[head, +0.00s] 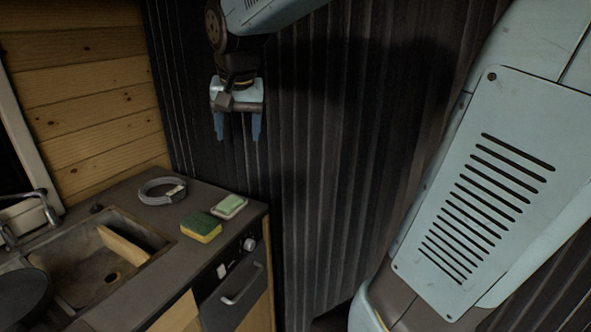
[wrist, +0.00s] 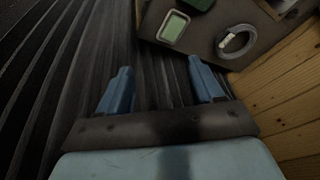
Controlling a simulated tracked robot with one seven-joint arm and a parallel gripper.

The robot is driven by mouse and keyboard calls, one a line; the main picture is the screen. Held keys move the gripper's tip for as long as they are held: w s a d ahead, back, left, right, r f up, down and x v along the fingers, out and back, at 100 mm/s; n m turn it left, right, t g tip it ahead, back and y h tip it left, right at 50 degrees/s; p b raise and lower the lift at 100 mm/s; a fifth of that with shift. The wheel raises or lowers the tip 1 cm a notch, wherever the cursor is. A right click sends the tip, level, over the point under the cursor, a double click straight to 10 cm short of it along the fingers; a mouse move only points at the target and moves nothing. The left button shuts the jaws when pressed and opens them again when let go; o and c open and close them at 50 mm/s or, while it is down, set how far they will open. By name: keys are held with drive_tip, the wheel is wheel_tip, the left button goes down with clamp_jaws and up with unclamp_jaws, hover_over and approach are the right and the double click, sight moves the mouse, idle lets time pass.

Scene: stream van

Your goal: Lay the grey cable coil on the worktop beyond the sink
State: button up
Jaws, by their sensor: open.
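The grey cable coil (head: 162,191) lies flat on the dark worktop (head: 130,192), in the corner area beyond the sink (head: 88,262). It also shows in the wrist view (wrist: 237,42), resting on the worktop near the wooden wall. My gripper (head: 237,126) is raised in the air against the dark corrugated wall, above and to the right of the coil. Its two blue fingers point down and stand apart, with nothing between them. In the wrist view the open fingers (wrist: 160,90) are clear of the worktop and the coil.
A yellow-green sponge (head: 201,227) and a pale green soap dish (head: 229,207) lie on the worktop right of the coil. A tap (head: 32,205) stands at the sink's left. A wooden board (head: 124,246) leans in the sink. A dark pan (head: 22,298) is at the lower left.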

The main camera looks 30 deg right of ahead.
drive_tip(key=s+d+f+n+t, duration=0.1)
drive_tip(key=s+d+f+n, duration=0.1)
drive_tip(key=s, duration=0.6)
drive_tip(key=s+d+f+n+t, duration=0.1)
drive_tip(key=s+d+n, duration=0.1)
drive_tip(key=s, duration=0.6)
drive_tip(key=shift+d+f, duration=0.4)
drive_tip(key=shift+d, duration=0.2)
